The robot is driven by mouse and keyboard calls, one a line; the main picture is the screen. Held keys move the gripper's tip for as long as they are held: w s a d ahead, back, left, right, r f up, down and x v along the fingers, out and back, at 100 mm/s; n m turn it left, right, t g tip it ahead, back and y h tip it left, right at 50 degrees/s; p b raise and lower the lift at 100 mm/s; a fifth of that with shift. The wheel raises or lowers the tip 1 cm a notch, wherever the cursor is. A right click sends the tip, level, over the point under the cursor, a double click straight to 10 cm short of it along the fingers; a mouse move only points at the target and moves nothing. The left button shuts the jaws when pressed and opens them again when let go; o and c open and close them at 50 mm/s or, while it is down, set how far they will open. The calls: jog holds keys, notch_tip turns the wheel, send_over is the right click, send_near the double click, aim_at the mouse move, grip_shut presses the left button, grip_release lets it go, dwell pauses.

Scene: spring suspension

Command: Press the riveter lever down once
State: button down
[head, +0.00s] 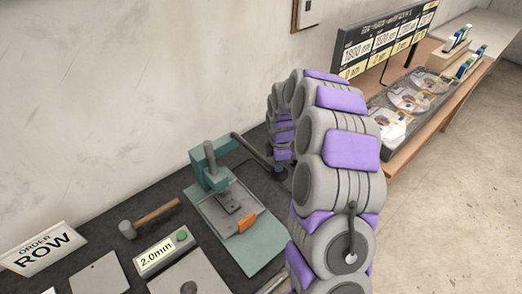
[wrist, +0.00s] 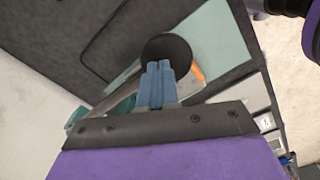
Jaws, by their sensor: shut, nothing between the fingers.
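The riveter is a teal press (head: 208,168) on a teal base plate (head: 262,253), with a grey plate and an orange tag at its front. Its dark lever (head: 250,149) reaches out to the right from the top of the column, and its far end is partly hidden by my arm. In the wrist view a round black knob (wrist: 166,46) shows at the end of the lever. My gripper (wrist: 160,66) has its blue fingers shut and empty, with the tips overlapping the knob in the picture. I cannot tell whether they touch it.
A mallet (head: 147,217), a 2.0mm block (head: 163,253) with a green button and an ORDER ROW sign (head: 44,247) are left of the riveter on the dark mat. A wall stands close behind. A display board (head: 388,41) and a tray (head: 408,108) are at the right.

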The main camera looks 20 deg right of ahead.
jog(key=shift+a+r+p, duration=0.15)
jog(key=shift+r+p, duration=0.25)
jog(key=shift+r, duration=1.25)
notch_tip(320, 180, up, 6)
jog(key=shift+f+p, duration=0.25)
jog(key=shift+p, duration=0.5)
jog(key=s+a+r+m+b, duration=0.1)
jog(key=s+a+m+b, duration=0.25)
jog(key=s, duration=0.45)
jog(key=s+a+m+b, duration=0.3)
jog(key=s+a+b, duration=0.2)
jog(key=s, duration=0.3)
jog(key=s+a+f+m+g+b, duration=0.1)
jog(key=s+f+m+b, duration=0.2)
jog(key=s, duration=0.8)
jog(key=s+a+f+m+b, duration=0.1)
jog(key=s+f+m+b, duration=0.3)
jog(key=s+m, duration=0.3)
jog(key=s+b, duration=0.1)
jog(key=s, duration=0.3)
jog(key=shift+a+f+g, duration=0.15)
jog(key=shift+a+g, duration=0.15)
jog(key=shift+g, duration=0.1)
